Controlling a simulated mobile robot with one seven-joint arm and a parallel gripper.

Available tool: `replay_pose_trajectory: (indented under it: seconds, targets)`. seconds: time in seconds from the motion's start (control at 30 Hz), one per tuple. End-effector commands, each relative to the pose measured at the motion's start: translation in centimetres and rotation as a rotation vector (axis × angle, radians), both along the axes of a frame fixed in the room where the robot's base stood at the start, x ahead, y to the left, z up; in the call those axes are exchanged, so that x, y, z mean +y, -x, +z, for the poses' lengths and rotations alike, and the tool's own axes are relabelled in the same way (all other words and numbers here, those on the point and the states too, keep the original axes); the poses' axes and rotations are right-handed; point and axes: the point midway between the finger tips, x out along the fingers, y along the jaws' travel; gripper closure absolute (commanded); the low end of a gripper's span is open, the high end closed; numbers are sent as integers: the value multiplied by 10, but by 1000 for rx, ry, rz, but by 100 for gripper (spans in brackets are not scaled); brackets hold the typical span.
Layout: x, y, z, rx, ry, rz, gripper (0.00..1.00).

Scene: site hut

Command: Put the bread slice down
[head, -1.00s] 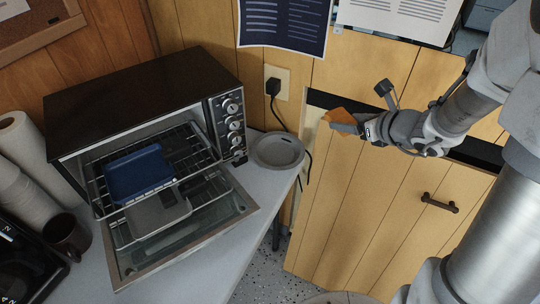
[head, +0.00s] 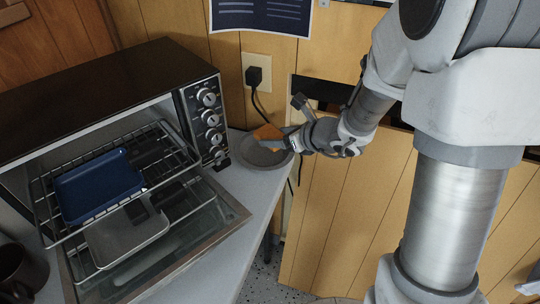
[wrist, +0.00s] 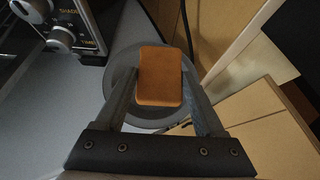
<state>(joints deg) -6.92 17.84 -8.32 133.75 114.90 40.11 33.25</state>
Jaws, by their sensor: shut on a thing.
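The bread slice (head: 267,134) is orange-brown and sits between the fingers of my gripper (head: 281,142). In the wrist view the bread slice (wrist: 160,76) shows flat face on, with the two fingers of my gripper (wrist: 160,90) shut on its sides. A round grey plate (head: 246,155) is behind and below the slice, on the counter right of the toaster oven. In the wrist view the plate (wrist: 123,58) shows around the slice. I cannot tell whether the slice touches the plate.
The toaster oven (head: 95,75) stands at left with its glass door down. A blue tray (head: 97,187) lies on its rack and a grey tray (head: 125,236) below it. A plug with a cord (head: 254,76) is on the wall behind the plate. The counter (head: 235,205) is clear in front of the plate.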

Motion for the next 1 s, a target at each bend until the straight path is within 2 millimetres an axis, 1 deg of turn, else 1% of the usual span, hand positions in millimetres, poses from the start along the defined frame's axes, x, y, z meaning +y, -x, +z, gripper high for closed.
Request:
replay_pose_trajectory:
  seconds: [0.03, 0.17, 0.27, 0.5, 0.77, 0.93, 0.97, 1.0]
  targets:
    - [8, -2, -7, 0, 0, 2, 83]
    - [17, -4, -11, -1, 1, 1, 83]
    - [19, -4, -17, 1, 1, 0, 83]
    - [18, -4, -52, 2, 1, -2, 83]
    - [18, -4, -51, 0, 0, -1, 83]
    - [18, -4, -56, 0, 0, -1, 83]
    - [18, -4, -55, 0, 0, -1, 26]
    - [18, -4, -54, 0, 0, -1, 18]
